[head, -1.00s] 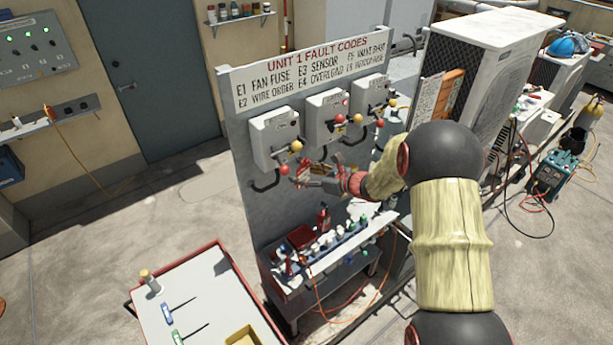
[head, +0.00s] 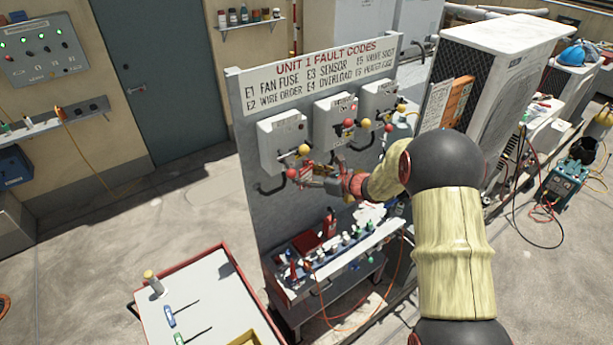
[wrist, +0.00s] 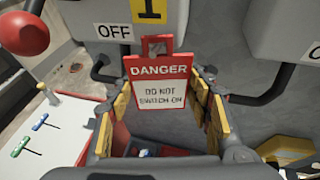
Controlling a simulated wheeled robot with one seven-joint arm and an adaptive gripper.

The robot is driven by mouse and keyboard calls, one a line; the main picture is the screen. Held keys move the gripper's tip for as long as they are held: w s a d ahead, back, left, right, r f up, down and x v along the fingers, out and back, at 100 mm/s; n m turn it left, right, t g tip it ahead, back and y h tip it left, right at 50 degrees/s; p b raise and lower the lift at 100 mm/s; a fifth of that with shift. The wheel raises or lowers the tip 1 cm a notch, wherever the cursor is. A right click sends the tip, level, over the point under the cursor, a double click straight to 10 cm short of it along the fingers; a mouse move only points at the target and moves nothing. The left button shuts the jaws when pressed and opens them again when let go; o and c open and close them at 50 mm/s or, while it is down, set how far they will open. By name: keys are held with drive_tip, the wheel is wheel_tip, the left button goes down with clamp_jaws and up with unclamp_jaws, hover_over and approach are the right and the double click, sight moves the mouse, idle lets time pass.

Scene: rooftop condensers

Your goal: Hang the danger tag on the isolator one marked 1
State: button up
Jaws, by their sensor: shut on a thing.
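The red and white danger tag (wrist: 160,92) is upright between the fingers of my gripper (wrist: 166,108) in the wrist view, its red loop (wrist: 157,44) on top. The isolator marked 1 (wrist: 80,12) is just beyond and above it, with a yellow 1 label and an OFF label. In the head view this appears to be the left grey box (head: 281,142) on the board. My gripper (head: 312,178) is below its lower right. The loop overlaps the box's lower edge in the picture; I cannot tell if they touch.
A second isolator (head: 334,118) and a third (head: 380,100) sit to the right on the board. Levers with red and yellow knobs (head: 304,150) stick out near my gripper. A bench with bottles (head: 300,285) is below; a white-topped cart (head: 205,300) stands at lower left.

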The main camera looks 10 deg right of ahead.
drive_tip(key=o, duration=1)
drive_tip(key=shift+o, duration=0.2)
drive_tip(key=v, duration=1.2)
